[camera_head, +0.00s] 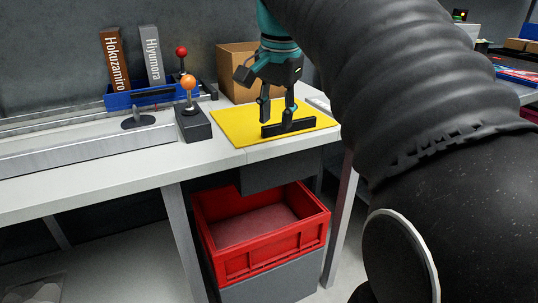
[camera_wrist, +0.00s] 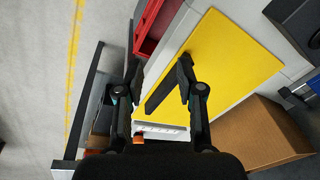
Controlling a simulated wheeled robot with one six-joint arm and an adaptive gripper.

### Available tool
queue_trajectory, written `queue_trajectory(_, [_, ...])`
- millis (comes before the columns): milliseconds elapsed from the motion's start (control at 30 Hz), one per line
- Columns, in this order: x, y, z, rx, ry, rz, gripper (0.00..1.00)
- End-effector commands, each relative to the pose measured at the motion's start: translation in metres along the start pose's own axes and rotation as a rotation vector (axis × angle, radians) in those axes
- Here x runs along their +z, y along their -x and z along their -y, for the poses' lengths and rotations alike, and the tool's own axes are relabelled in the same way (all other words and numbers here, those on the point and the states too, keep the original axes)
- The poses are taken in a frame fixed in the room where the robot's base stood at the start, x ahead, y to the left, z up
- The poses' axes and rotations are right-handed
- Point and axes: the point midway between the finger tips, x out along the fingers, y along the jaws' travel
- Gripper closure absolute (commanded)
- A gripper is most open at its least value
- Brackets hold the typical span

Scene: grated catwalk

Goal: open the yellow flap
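The yellow flap (camera_head: 237,118) lies flat and closed in the white worktop, with a black bar handle (camera_head: 302,125) near its front right edge. The flap also shows in the wrist view (camera_wrist: 232,62), with the dark handle (camera_wrist: 160,95) partly beside the right finger. My gripper (camera_head: 277,119) points down over the flap at the handle. Its two fingers are apart, with the handle low between or beside them. In the wrist view my gripper (camera_wrist: 159,78) is open. I cannot tell whether a finger touches the handle.
A red crate (camera_head: 262,250) stands below the worktop, in front of the flap. A joystick box with an orange ball (camera_head: 188,82) stands left of the flap. A cardboard box (camera_head: 236,75) is behind it. A blue holder (camera_head: 150,98) with two labelled binders stands further left.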

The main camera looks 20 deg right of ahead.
Motion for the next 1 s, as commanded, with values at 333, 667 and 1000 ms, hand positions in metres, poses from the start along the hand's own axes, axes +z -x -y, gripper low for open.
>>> queue_trajectory(333, [0.036, -0.037, -0.016, -0.044, 0.182, -0.039, 0.62])
queue_trajectory(667, [0.046, -0.047, -0.02, -0.056, 0.235, -0.051, 0.62])
queue_trajectory(1000, [0.05, -0.05, -0.022, -0.06, 0.256, -0.056, 0.62])
